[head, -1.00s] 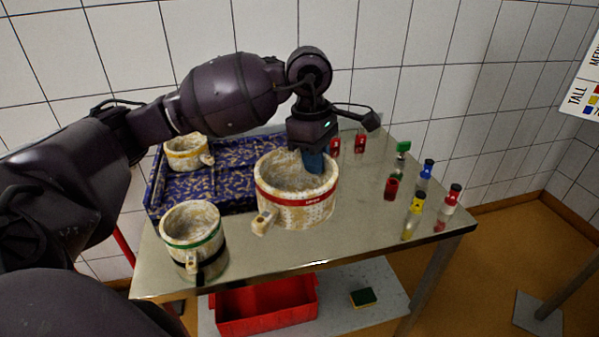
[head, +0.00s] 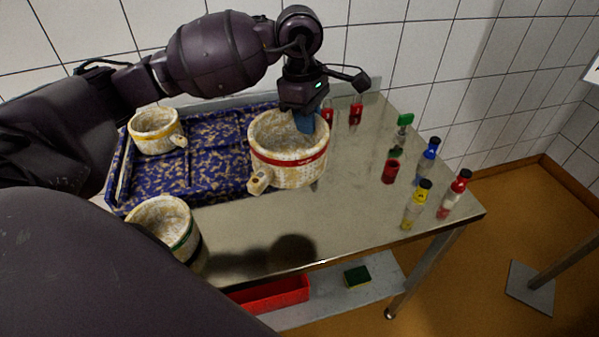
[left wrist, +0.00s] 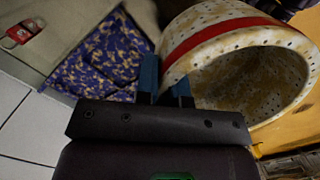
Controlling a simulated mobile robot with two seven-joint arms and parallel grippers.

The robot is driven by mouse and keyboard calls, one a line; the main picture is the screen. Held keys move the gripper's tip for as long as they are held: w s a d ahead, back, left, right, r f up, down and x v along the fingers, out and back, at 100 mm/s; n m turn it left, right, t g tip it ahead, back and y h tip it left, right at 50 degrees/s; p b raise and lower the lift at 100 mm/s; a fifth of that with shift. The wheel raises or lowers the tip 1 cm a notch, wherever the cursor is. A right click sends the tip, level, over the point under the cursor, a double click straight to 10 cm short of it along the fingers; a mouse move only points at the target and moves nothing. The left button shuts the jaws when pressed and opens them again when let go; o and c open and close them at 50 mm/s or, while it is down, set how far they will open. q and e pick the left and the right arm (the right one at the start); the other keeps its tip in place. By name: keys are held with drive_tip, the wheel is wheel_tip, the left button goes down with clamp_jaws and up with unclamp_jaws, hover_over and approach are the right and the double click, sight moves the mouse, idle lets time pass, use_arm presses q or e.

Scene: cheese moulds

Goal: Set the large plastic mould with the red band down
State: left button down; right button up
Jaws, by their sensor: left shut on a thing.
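The large mould with the red band (head: 287,172) is a cream, speckled, perforated cup with a handle at its front left. In the head view it appears raised over the steel table, close to the right edge of the blue tray. My left gripper (head: 304,122) is shut on its far rim, one blue finger inside the cup. In the left wrist view the mould (left wrist: 225,30) fills the upper right, its wall between the blue fingers (left wrist: 165,80). My right gripper is not in view.
A blue speckled tray (head: 215,182) holds a yellow-banded mould (head: 157,134). A green-banded mould (head: 165,222) stands at the front left. Several bottles, including a yellow one (head: 416,205), stand at the right. The table's front middle (head: 345,215) is clear.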

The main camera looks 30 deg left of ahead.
use_arm(q)
drive_tip(key=shift+f+b, duration=0.3)
drive_tip(key=shift+f, duration=8.05)
drive_tip(key=shift+f, duration=0.2)
drive_tip(key=c, duration=1.2)
unclamp_jaws()
drive_tip(key=shift+r, duration=0.15)
